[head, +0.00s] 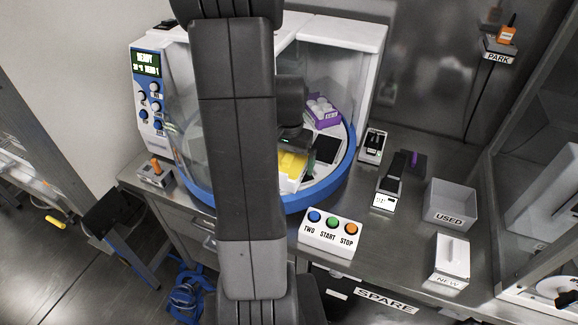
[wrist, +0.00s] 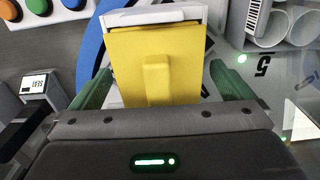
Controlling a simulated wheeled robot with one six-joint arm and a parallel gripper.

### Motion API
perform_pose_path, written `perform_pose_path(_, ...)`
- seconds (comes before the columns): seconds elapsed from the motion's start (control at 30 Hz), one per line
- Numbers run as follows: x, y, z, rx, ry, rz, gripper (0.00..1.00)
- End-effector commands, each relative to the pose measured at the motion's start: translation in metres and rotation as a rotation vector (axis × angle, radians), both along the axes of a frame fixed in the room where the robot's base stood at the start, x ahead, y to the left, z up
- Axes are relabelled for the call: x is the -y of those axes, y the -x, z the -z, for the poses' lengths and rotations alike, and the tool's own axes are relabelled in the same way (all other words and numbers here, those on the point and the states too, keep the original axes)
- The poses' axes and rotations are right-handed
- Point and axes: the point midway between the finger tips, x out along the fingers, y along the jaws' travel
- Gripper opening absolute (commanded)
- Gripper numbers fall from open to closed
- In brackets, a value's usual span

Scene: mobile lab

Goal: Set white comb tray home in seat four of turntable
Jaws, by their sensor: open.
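The turntable has a blue rim (head: 318,198) and a pale top with dark rectangular areas. A yellow piece (wrist: 130,65) with a raised central ridge covers most of a white tray-like piece (wrist: 150,15), whose far edge shows beyond it. I cannot tell whether this is the comb tray, because its teeth are not visible. The yellow piece also shows on the turntable in the head view (head: 292,165). My gripper (wrist: 163,78) is open, with a green finger on each side of the yellow piece and gaps between. Seat four's label is not readable.
A mark "5" (wrist: 262,66) is on the turntable to the right. A purple rack (head: 322,112) sits at the turntable's back. A button box (head: 330,236) stands in front. Grey USED bin (head: 450,204) and white NEW holder (head: 452,258) are at right. A clear curved guard (head: 180,100) rises at left.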

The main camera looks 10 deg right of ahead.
Motion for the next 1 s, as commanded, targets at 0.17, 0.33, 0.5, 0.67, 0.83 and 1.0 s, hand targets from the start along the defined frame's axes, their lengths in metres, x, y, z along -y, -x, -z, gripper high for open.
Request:
perform_pose_path(0.17,0.0002,0.0004,0.0129,0.0,0.0,0.0,1.0)
perform_pose_path(0.33,0.0003,0.0002,0.0133,0.0,0.0,0.0,1.0)
perform_pose_path(0.5,0.0003,0.0001,0.0131,0.001,0.001,0.0,0.74)
perform_pose_path(0.67,0.0003,-0.0001,0.0129,0.001,0.001,0.0,0.51)
perform_pose_path(0.83,0.0003,-0.0001,0.0126,0.001,0.001,0.0,0.51)
perform_pose_path(1.0,0.0004,-0.0008,0.0068,0.004,0.001,0.0,0.51)
